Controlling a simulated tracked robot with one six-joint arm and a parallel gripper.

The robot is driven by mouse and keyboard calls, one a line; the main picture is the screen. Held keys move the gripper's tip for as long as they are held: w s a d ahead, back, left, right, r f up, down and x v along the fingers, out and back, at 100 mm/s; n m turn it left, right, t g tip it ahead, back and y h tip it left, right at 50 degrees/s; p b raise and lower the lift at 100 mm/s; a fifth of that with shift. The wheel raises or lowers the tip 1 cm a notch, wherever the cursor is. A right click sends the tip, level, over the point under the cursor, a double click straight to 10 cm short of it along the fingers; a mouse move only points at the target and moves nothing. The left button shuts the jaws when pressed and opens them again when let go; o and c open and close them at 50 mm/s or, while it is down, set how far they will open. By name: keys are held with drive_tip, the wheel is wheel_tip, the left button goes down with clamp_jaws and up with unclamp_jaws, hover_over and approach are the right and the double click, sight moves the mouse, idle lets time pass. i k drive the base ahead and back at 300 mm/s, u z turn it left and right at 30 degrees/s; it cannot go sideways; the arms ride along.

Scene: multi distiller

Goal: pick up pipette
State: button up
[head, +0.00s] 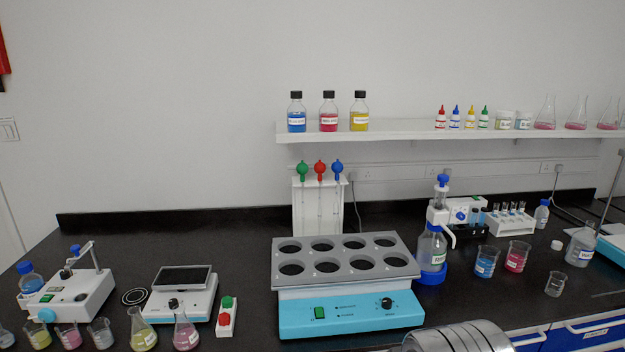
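Three pipettes with coloured bulbs hang upright side by side in a white stand (298,222) at the back of the bench. The green-bulbed pipette (303,169) is on the left, the red-bulbed pipette (320,168) in the middle and the blue-bulbed pipette (337,167) on the right. Their bulbs stick out above the stand's top, and their thin stems show faintly against its white panel. The bottom of the stand is hidden behind the water bath. My gripper is not in view.
A blue and grey water bath (352,312) with several round holes stands in front of the stand. A wall shelf (400,137) with bottles hangs above. A balance (180,302) and flasks are at left; a dispenser bottle (432,250) and beakers at right. Bare bench lies left of the stand.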

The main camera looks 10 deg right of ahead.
sight(319, 167)
drive_tip(key=i, duration=0.9)
drive_tip(key=z, duration=0.05)
